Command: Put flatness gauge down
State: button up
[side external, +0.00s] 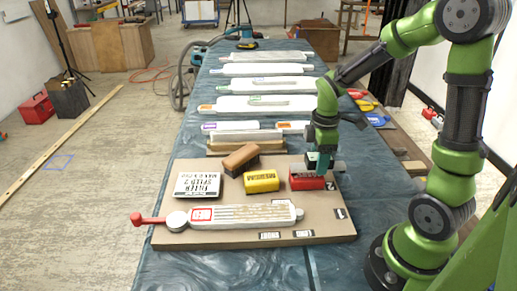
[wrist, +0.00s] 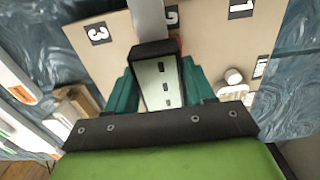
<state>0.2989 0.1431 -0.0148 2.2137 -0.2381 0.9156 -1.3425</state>
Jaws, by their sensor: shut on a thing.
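My gripper (side external: 319,165) is at the right rear of the brown board (side external: 240,246). In the wrist view, its teal fingers (wrist: 160,85) are shut on a dark-framed part with a pale, slotted face. I take this and the grey bar beyond it to be the flatness gauge (wrist: 148,20).
The board also holds a white box (side external: 198,185), a yellow block (side external: 262,181), a brown-topped block (side external: 241,157) and a pale relief panel (side external: 245,214) with a red-handled tool (side external: 149,219) at its left. More pale panels (side external: 262,104) lie along the table behind.

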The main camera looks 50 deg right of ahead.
jog(key=s, duration=0.2)
jog(key=s+a, duration=0.1)
jog(key=s, duration=0.2)
jog(key=shift+s+a+r, duration=0.35)
jog(key=shift+s+a, duration=0.3)
jog(key=w+a, duration=0.3)
jog(key=a, duration=0.2)
jog(key=w+a+r, duration=0.1)
jog(key=w+a, duration=0.2)
jog(key=a, duration=0.3)
jog(key=w+a+r, duration=0.1)
jog(key=w+a, duration=0.2)
jog(key=a, duration=0.3)
jog(key=shift+w+a, duration=0.1)
jog(key=shift+w, duration=0.05)
jog(key=shift+f, duration=2.3)
jog(key=shift+f, duration=0.1)
jog(key=o, duration=1.1)
jog(key=shift+o, duration=0.2)
